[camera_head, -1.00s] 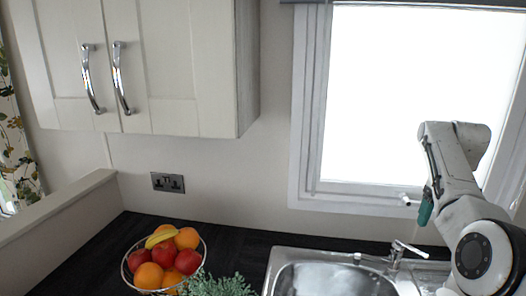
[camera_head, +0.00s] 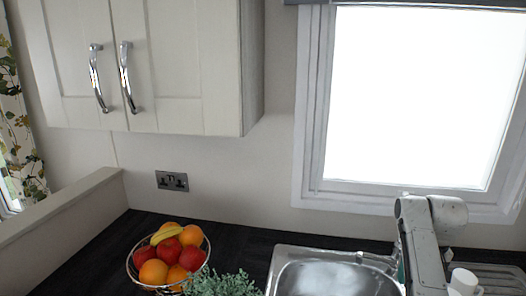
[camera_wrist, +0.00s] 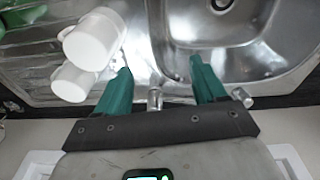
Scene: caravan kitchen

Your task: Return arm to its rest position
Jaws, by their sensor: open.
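My gripper (camera_wrist: 160,88) shows in the wrist view with its two green fingers spread apart and nothing between them. It is above the back edge of the sink, with the chrome tap (camera_wrist: 155,98) seen between the fingers. In the head view my arm (camera_head: 424,240) is at the lower right, in front of the sink's right end, and the gripper is mostly hidden there.
Two white mugs (camera_wrist: 95,42) stand on the drainer, left of my fingers. The head view shows a white mug (camera_head: 463,282) by my arm, the sink (camera_head: 290,262), a fruit bowl (camera_head: 134,270), a plant (camera_head: 222,284), a cabinet (camera_head: 185,70) and a window (camera_head: 410,95).

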